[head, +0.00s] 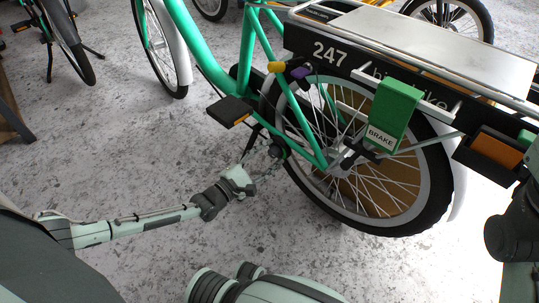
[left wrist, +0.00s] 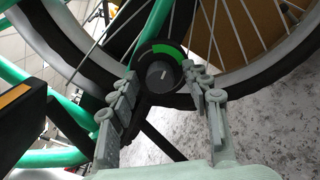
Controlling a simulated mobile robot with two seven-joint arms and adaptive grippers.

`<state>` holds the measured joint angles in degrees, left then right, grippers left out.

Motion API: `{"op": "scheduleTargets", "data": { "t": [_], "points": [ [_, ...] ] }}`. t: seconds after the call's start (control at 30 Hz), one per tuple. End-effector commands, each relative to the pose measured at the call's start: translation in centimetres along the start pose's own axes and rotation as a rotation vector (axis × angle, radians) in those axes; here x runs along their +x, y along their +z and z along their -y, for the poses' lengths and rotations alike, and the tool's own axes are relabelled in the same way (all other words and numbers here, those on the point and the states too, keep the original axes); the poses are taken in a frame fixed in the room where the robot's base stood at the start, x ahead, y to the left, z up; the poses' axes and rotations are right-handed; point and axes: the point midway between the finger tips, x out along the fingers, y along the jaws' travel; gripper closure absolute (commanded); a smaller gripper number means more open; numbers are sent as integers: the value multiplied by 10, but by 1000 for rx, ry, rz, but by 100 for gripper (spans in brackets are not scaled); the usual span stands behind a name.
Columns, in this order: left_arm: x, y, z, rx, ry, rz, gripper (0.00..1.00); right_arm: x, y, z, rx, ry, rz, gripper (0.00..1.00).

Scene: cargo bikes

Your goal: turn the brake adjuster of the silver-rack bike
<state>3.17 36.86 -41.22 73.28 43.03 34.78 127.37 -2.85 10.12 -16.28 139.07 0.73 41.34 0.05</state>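The green bike with the silver rack (head: 430,50) stands at the right, its rear wheel facing me. A green box marked BRAKE (head: 395,115) hangs beside that wheel. In the left wrist view, the round black adjuster dial (left wrist: 160,76) has a green arc on its upper edge and a short pale pointer mark. My left gripper (left wrist: 160,84) has its fingers apart, one on each side of the dial; I cannot tell whether they touch it. My right gripper does not show clearly.
A pedal (head: 230,111) sticks out left of the rear wheel. Yellow (head: 277,67) and purple (head: 300,72) knobs sit on the frame above. A black holder with an orange panel (head: 496,149) hangs at the right. Other bikes stand behind.

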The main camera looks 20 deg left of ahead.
Motion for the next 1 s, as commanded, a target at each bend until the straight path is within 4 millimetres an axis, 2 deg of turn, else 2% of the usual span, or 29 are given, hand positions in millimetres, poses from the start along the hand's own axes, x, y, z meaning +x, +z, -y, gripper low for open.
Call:
{"op": "scheduleTargets", "data": {
  "t": [0.27, 0.37, 0.7, 0.83, 1.0],
  "points": [
    [-6, 0, 0, 0, -1, -1, 52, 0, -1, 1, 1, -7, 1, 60],
    [-21, -1, 1, 0, -4, -2, 52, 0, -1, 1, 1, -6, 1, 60],
    [-92, -1, 0, 1, -3, -2, 52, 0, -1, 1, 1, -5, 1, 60],
    [-109, 0, 0, 0, -1, -1, 52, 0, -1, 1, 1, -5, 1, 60],
    [-120, 0, 0, 0, 0, 0, 52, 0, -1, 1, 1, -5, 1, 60]
  ]
}}
